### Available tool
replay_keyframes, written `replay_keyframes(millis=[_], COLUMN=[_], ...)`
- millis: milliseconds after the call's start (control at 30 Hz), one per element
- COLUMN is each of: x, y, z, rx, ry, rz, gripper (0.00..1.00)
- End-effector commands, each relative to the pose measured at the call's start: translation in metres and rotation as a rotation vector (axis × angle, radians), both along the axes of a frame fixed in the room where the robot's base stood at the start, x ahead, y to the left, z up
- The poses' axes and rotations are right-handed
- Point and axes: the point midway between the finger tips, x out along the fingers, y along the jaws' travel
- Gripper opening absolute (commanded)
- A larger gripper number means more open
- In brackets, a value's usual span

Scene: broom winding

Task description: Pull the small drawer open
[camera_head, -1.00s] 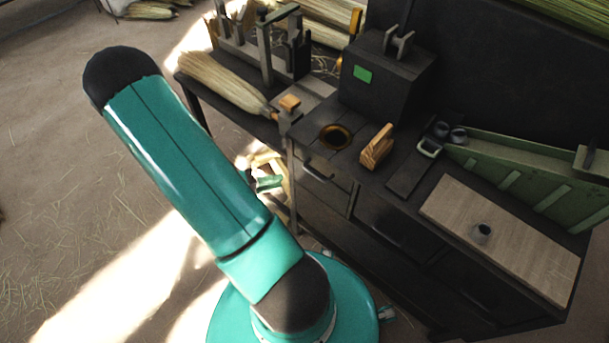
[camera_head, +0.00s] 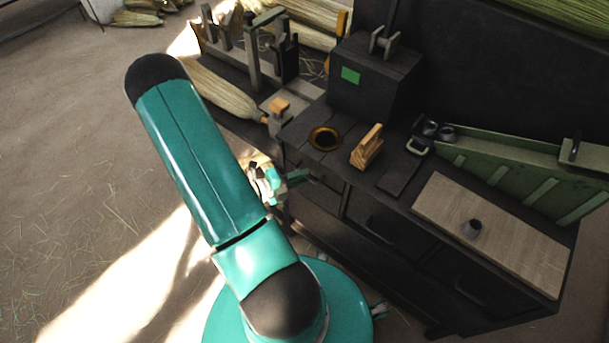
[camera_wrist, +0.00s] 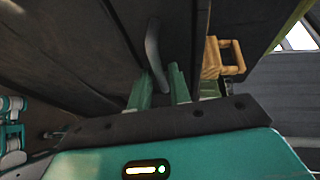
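The small drawer (camera_head: 325,178) is a dark front at the upper left of the bench, below the brass-rimmed hole, and looks shut. Its curved grey handle (camera_wrist: 154,55) shows in the wrist view, against the dark drawer front. My gripper (camera_wrist: 159,82) has two green fingers that stand apart. The handle's near end lies at the gap between the fingertips; I cannot tell whether they touch it. In the head view my gripper (camera_head: 298,177) is at the drawer front, partly hidden by my teal arm.
A wooden block (camera_head: 367,147), a brass-rimmed hole (camera_head: 325,138) and a pale board (camera_head: 495,240) are on the bench top. Larger drawers (camera_head: 385,225) with handles are below. A broom head (camera_head: 220,88) lies at left. Open floor (camera_head: 90,190) is left.

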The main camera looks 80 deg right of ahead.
Motion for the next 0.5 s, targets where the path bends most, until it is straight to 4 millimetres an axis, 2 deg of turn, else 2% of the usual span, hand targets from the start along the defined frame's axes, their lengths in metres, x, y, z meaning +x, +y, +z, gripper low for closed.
replay_keyframes(millis=[200,467,500], x=[-0.0122,-0.0127,-0.0128], y=[-0.0118,-0.0126,-0.0125], z=[-0.0030,-0.0032,-0.0032], rx=[-0.001,-0.001,-0.001], ry=[-0.001,-0.001,-0.001], rz=[0.001,0.002,0.002], gripper=[0.19,0.19,0.12])
